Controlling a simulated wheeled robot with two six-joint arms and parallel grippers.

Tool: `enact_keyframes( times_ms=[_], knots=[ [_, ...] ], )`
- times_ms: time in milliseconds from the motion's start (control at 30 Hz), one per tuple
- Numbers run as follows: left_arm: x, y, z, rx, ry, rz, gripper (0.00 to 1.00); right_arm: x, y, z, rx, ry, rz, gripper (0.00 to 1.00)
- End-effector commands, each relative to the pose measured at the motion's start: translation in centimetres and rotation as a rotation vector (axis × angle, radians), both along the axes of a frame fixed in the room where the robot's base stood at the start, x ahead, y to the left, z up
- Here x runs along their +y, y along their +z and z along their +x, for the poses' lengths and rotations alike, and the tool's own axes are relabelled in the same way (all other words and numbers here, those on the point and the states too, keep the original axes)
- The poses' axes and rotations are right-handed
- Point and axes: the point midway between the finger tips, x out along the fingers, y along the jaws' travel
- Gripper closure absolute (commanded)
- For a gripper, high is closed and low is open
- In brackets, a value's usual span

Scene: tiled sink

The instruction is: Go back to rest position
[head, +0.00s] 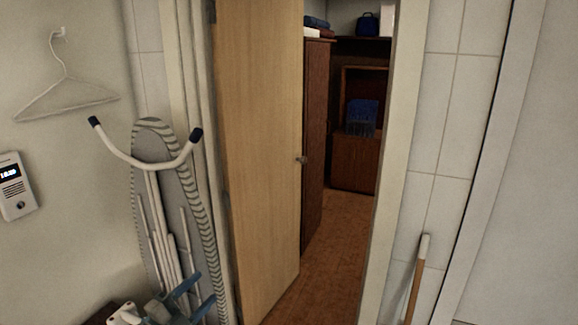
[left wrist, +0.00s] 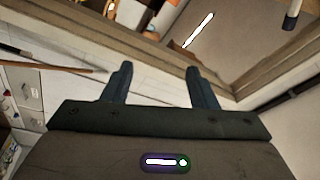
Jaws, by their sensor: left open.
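My left gripper (head: 205,287) shows at the bottom left of the head view, in front of the lower part of the folded ironing board (head: 170,150). It also shows in the left wrist view (left wrist: 158,72), where its two dark fingers stand apart with nothing between them. It is open and empty. My right gripper is in neither view.
A wooden door (head: 258,150) stands ajar in the middle, with a brown-floored room (head: 325,240) behind it. A white hanger (head: 65,90) and an intercom (head: 15,187) are on the left wall. A wooden-handled stick (head: 416,280) leans by the right tiles.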

Motion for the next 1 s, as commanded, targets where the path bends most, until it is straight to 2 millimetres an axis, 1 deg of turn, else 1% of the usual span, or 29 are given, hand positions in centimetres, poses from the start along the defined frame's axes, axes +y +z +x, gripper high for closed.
enact_keyframes(
  times_ms=[33, 133, 200, 267, 300, 367, 433, 467, 533, 567, 600, 667, 700, 800, 867, 900, 1000],
  knots=[
    [0.8, 1.0, -0.9, -0.036, 0.060, -0.080, 0.47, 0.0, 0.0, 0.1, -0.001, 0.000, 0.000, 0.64],
    [3.5, 2.7, -2.4, -0.083, 0.210, -0.245, 0.47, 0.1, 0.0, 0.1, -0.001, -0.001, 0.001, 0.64],
    [5.7, 3.0, -3.6, -0.083, 0.327, -0.351, 0.47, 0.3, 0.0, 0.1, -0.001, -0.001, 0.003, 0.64],
    [7.7, 2.7, -4.7, -0.060, 0.433, -0.435, 0.47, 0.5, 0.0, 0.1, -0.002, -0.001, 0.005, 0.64],
    [9.0, 2.2, -5.5, -0.034, 0.504, -0.488, 0.47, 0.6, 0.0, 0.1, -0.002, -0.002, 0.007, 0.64],
    [10.8, 1.0, -6.8, 0.023, 0.611, -0.559, 0.47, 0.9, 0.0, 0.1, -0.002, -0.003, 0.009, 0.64],
    [12.5, -1.0, -8.5, 0.114, 0.732, -0.628, 0.47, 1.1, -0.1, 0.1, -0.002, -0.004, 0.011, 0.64],
    [13.1, -2.0, -9.3, 0.161, 0.782, -0.653, 0.47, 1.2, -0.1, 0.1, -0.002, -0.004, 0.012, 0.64],
    [14.2, -4.5, -11.4, 0.289, 0.891, -0.698, 0.47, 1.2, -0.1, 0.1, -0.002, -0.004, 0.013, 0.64],
    [14.4, -5.7, -12.4, 0.351, 0.934, -0.713, 0.47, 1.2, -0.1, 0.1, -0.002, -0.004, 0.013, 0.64],
    [14.5, -7.3, -13.8, 0.440, 0.986, -0.727, 0.47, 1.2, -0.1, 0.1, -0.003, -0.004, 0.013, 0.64],
    [14.4, -9.7, -16.1, 0.580, 1.052, -0.736, 0.47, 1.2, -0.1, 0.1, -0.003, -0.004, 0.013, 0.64],
    [14.0, -11.1, -17.6, 0.673, 1.086, -0.736, 0.47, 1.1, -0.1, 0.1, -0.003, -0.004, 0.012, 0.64],
    [12.9, -13.8, -21.0, 0.876, 1.136, -0.716, 0.47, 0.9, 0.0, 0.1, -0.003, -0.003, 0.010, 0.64],
    [12.1, -14.9, -22.8, 0.979, 1.149, -0.700, 0.47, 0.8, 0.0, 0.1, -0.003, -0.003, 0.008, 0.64],
    [11.6, -15.6, -24.0, 1.047, 1.155, -0.685, 0.47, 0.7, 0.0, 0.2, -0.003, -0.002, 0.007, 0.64],
    [10.2, -16.8, -26.7, 1.193, 1.154, -0.651, 0.47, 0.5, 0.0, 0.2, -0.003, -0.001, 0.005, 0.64]
  ],
)
